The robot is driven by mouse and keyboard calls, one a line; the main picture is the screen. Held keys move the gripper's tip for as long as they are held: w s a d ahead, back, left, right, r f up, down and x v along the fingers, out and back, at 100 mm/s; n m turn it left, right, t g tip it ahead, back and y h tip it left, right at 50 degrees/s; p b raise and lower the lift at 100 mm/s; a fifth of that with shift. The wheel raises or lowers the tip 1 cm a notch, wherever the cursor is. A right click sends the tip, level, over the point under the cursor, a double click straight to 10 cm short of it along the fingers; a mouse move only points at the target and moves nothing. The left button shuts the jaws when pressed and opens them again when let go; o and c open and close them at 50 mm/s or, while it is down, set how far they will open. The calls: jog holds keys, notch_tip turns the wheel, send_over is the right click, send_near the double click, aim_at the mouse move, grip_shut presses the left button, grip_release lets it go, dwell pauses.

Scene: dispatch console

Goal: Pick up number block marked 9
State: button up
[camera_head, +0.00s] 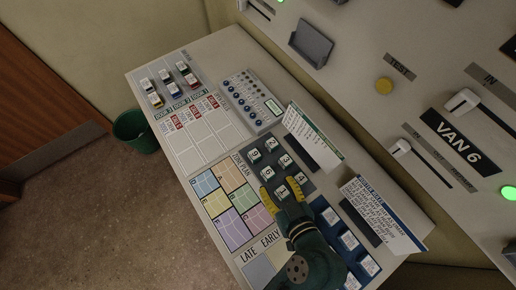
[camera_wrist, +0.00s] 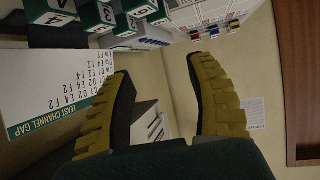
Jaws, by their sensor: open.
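Several small number blocks with white tops stand on a dark pad (camera_head: 270,164) on the console. The far-left block (camera_head: 254,155) seems to carry a 9, though at this size I cannot rule out a 6. My gripper (camera_head: 281,188) is open and empty at the near end of the pad. Its yellow fingers appear on either side of a near block (camera_head: 281,191); the height gap is unclear. In the wrist view, my open fingers (camera_wrist: 163,95) have nothing between them.
Upright cards stand right of the pad, one (camera_head: 313,138) beside it and another (camera_head: 384,214) nearer. Blue blocks (camera_head: 348,241) lie right of my arm. A coloured plan (camera_head: 231,203) lies flat to the left. A keypad box (camera_head: 250,100) stands beyond the pad.

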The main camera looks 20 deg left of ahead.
jog(key=b, duration=0.1)
send_near(255, 155)
jog(key=w+a, duration=0.2)
jog(key=a, duration=0.1)
jog(key=shift+w+a+f, duration=0.1)
jog(key=shift+w+f, duration=0.25)
jog(key=shift+w, duration=0.05)
jog(key=x, duration=0.3)
jog(key=f+b+x, duration=0.1)
jog(key=x, duration=0.1)
jog(key=shift+f, duration=0.15)
jog(key=shift+d, duration=0.25)
jog(key=c, duration=0.9)
